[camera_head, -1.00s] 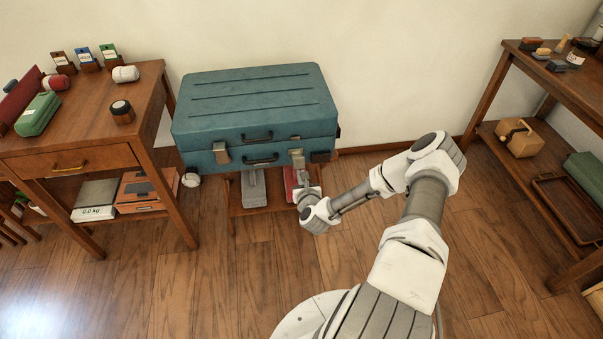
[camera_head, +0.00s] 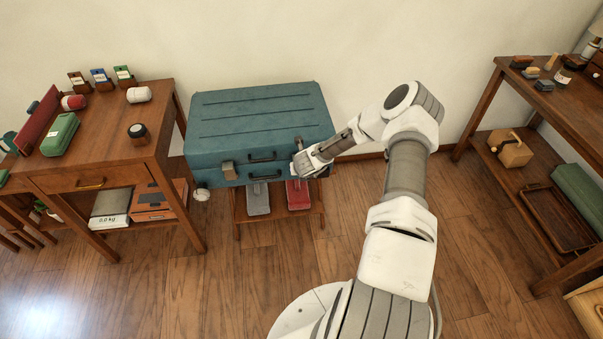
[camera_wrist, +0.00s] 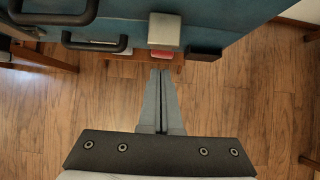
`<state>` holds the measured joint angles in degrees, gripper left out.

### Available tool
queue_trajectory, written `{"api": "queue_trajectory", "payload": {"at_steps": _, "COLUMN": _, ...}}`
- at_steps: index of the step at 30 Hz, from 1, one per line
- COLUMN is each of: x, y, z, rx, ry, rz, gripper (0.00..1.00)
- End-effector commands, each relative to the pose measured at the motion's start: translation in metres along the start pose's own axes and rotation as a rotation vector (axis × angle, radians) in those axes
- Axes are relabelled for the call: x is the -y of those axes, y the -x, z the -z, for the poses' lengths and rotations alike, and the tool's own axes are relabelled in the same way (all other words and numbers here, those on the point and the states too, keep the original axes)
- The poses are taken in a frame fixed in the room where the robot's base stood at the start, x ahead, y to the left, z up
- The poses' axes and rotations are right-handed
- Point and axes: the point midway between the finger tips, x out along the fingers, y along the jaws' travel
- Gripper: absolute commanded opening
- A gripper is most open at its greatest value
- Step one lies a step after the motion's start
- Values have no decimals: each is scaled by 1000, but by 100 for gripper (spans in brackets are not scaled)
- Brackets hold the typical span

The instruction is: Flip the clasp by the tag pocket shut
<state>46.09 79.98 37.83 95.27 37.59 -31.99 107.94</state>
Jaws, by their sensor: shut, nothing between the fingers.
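The teal suitcase (camera_head: 258,112) stands with its lid down on a low wooden stand. In the wrist view, the grey metal clasp (camera_wrist: 164,30) sticks out from its front, beside a small dark block (camera_wrist: 204,53) that may be the tag pocket. My gripper (camera_wrist: 160,72) is shut and empty, its fingertips just below the clasp in that picture; I cannot tell whether they touch.
Two dark handles (camera_wrist: 95,42) lie left of my fingers in the wrist view. A grey item (camera_head: 258,199) and a red item (camera_head: 298,195) are under the suitcase. A wooden desk (camera_head: 110,150) stands left and a shelf (camera_head: 548,92) right, with open floor between.

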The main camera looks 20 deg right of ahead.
Motion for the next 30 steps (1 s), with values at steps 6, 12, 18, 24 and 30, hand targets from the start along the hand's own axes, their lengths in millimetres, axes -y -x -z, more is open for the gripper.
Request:
{"api": "queue_trajectory", "payload": {"at_steps": 6, "x": 1, "y": -1, "z": 3, "rx": -2, "ry": -2, "rz": 1, "gripper": 0}}
{"api": "queue_trajectory", "payload": {"at_steps": 12, "x": 1, "y": 4, "z": -1, "rx": -1, "ry": -2, "rz": 2, "gripper": 0}}
{"api": "queue_trajectory", "payload": {"at_steps": 18, "x": 1, "y": 12, "z": -6, "rx": -1, "ry": -2, "rz": 2, "gripper": 0}}
{"api": "queue_trajectory", "payload": {"at_steps": 24, "x": 1, "y": 12, "z": -6, "rx": -2, "ry": -3, "rz": 2, "gripper": 0}}
{"api": "queue_trajectory", "payload": {"at_steps": 30, "x": 1, "y": 12, "z": -6, "rx": -1, "ry": -3, "rz": 2, "gripper": 0}}
